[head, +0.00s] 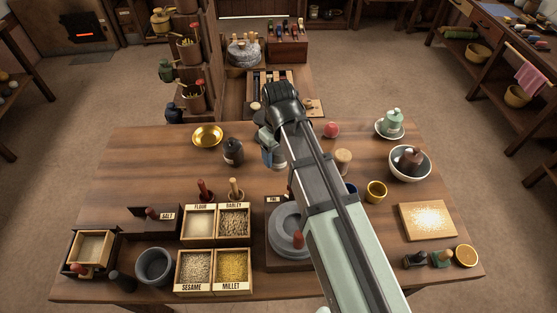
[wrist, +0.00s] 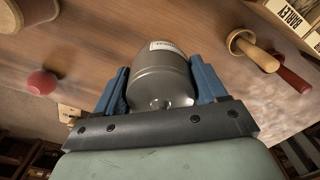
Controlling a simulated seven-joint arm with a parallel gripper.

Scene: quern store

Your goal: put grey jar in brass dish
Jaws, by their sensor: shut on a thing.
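The grey jar (wrist: 160,75), a smooth metallic body with a white label, sits between the blue fingers of my gripper (wrist: 162,84) in the wrist view. The fingers are shut on its two sides. In the head view my gripper (head: 273,151) is over the middle back of the table, and my arm hides most of the jar. The brass dish (head: 207,136) stands near the table's back left, shiny and empty. My gripper is to its right, apart from it. I cannot tell how high the jar is above the table.
A dark jar (head: 233,151) stands between the brass dish and my gripper. A red ball (head: 331,130) and a wooden spool (head: 343,161) are to the right. Grain boxes (head: 216,250) and a quern (head: 288,237) fill the front. The table left of the dish is clear.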

